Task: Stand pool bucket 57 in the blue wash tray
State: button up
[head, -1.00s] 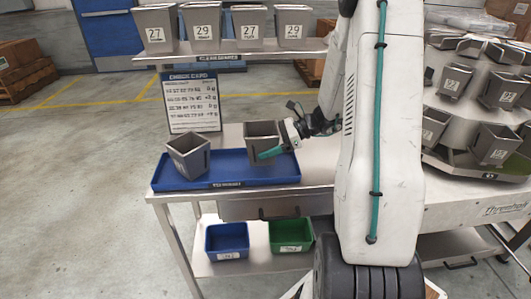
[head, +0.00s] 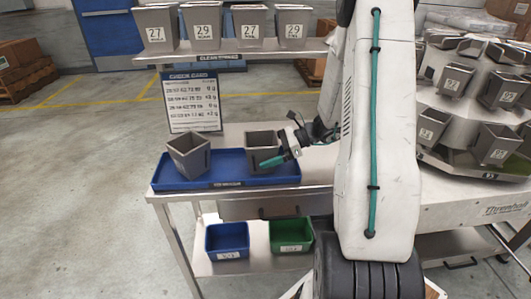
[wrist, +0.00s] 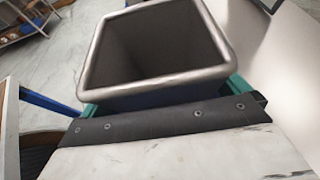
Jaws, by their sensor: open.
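A grey bucket (head: 262,152) stands upright at the right end of the blue wash tray (head: 222,181). Its number cannot be read. In the wrist view the same bucket's open rim (wrist: 165,82) fills the space ahead of my gripper, with teal fingers (wrist: 240,88) at both sides. The jaws are open around the bucket. A second grey bucket (head: 188,155) stands in the left part of the tray, apart from the first.
Numbered buckets (head: 208,28) line the upper shelf behind the tray. A check card (head: 192,102) stands at the back. A carousel with several buckets (head: 480,105) is at the right. Blue (head: 227,238) and green (head: 291,235) bins sit on the lower shelf.

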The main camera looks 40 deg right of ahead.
jog(key=v, duration=1.1)
jog(key=shift+d, duration=0.2)
jog(key=shift+s+r, duration=0.1)
jog(key=shift+s, duration=0.05)
